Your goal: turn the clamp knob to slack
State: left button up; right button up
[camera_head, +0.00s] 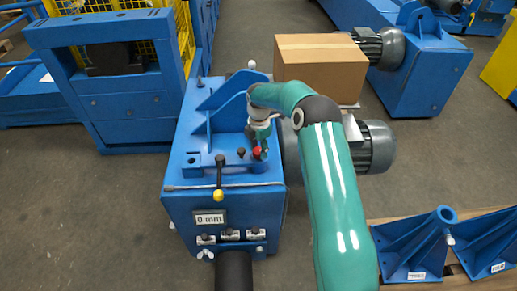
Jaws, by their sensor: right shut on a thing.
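A blue machine block (177,205) stands in the middle of the view. On its top is a small red knob (257,151), which I take to be the clamp knob. My right gripper (260,146) reaches down to it from above and is shut on it. The fingers and my arm hide part of the knob, so which way it is turned cannot be told. My left gripper is not in view.
A label (209,218) reads 0 mm. A cardboard box (320,66) and a grey motor (377,147) are close behind my right arm.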

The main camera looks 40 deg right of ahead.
aim_at(258, 149)
jog(key=shift+w+r, duration=0.2)
jog(key=o, duration=1)
jog(key=shift+o, duration=0.7)
jog(key=shift+s+f, duration=0.1)
notch_tip(258, 149, up, 12)
jog(key=shift+f, duration=0.1)
